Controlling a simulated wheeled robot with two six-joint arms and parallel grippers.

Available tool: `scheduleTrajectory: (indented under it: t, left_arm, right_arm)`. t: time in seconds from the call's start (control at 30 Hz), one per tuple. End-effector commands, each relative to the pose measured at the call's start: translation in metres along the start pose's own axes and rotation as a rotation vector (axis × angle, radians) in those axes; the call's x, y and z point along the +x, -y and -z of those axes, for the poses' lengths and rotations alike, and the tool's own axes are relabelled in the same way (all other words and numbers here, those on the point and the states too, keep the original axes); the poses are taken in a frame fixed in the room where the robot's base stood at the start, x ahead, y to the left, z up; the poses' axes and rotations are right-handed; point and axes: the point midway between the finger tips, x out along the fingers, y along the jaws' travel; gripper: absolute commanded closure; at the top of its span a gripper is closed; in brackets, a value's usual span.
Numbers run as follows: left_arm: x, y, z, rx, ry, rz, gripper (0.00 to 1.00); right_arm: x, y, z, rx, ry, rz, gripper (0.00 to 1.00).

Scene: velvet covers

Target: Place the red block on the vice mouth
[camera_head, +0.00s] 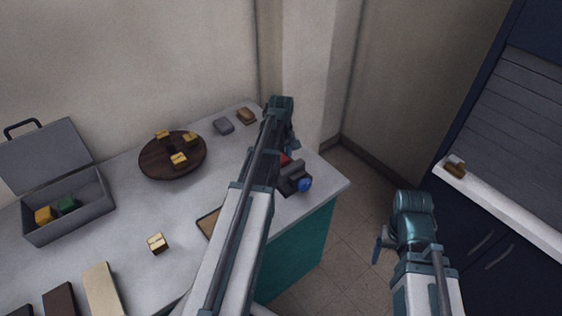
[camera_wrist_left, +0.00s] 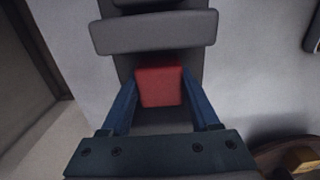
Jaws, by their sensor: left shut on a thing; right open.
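The red block (camera_wrist_left: 159,86) is between the two blue fingers of my left gripper (camera_wrist_left: 157,92) in the left wrist view. The grey vice (camera_wrist_left: 155,32) lies right behind and under it; I cannot tell whether the block touches it. In the head view the vice (camera_head: 293,178) with a blue round part stands near the counter's right corner. A little of the red block (camera_head: 284,159) shows there, mostly hidden by my left arm. My left gripper is shut on the block. My right gripper (camera_head: 385,248) is open and empty, out over the floor right of the counter.
A round wooden board (camera_head: 150,168) with yellow blocks stands at the back of the counter (camera_head: 120,223). An open grey toolbox (camera_head: 72,222) holds a yellow and a green block. A grey block (camera_head: 223,126) and a brown block (camera_head: 246,116) lie near the back corner. Another yellow block (camera_head: 157,243) lies in front.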

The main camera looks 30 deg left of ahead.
Motion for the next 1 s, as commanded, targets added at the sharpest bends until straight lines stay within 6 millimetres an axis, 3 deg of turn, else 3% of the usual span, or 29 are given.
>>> scheduleTrajectory:
  t: [0.03,0.2,0.67,1.0]
  left_arm:
    - [0.002,0.0,0.0,0.0,0.0,0.0,0.36]
    - [0.001,0.0,0.0,0.0,0.0,0.0,0.08]
    - [-0.005,0.0,0.0,0.0,0.0,0.0,0.08]
    - [-0.042,0.0,0.0,0.0,0.0,0.0,0.08]
  right_arm:
    - [0.002,0.0,0.0,0.0,0.0,0.0,0.13]
    - [0.001,0.0,0.0,0.0,0.0,0.0,0.13]
    - [-0.005,-0.001,0.0,0.0,0.0,0.0,0.13]
    - [-0.042,-0.004,-0.003,0.0,0.0,0.0,0.13]
